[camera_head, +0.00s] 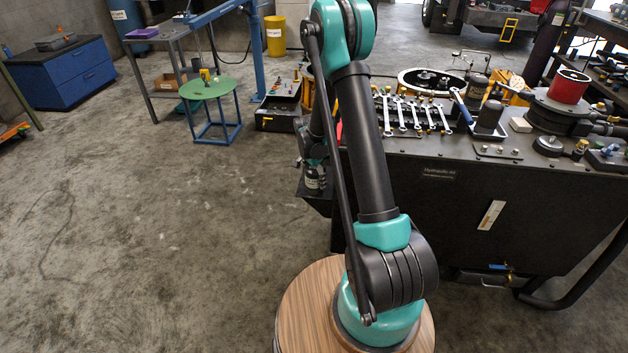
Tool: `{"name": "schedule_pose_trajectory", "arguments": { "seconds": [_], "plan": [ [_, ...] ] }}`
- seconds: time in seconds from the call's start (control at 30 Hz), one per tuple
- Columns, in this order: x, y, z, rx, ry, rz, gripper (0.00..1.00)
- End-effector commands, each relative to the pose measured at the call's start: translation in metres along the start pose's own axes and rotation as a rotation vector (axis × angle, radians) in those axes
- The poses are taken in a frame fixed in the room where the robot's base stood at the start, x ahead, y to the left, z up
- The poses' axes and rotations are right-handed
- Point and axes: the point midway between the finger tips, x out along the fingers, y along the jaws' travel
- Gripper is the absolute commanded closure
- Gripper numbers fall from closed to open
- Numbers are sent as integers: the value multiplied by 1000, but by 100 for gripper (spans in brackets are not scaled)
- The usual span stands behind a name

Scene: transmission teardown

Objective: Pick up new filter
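I cannot tell for sure which thing is the new filter. A red cylinder (568,87) with a dark hollow top stands on a round dark part at the right of the black cart. A dark upright cylinder (489,117) stands on the cart top, left of it. My gripper (315,183) seems to be at the lower end of my wrist, behind my arm and beside the cart's left end, well apart from both cylinders. It is small and partly hidden, and its fingers cannot be made out.
The black cart (450,210) carries several wrenches (405,113), a large ring part (430,82) and small fittings. A green round table (208,88), a grey workbench (165,40) and a blue cabinet (72,72) stand at the left. The floor at left is clear.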

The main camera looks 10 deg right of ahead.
Motion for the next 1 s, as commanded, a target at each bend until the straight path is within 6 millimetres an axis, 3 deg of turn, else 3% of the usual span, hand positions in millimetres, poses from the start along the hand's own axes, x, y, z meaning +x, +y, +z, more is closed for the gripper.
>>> {"name": "schedule_pose_trajectory", "arguments": {
  "seconds": [0.07,0.4,0.77,1.0],
  "plan": [
    [0,0,0,0,0,0,44],
    [0,0,0,0,0,0,86],
    [-3,0,0,0,0,0,88],
    [-24,0,-4,0,0,0,88]
  ]
}}
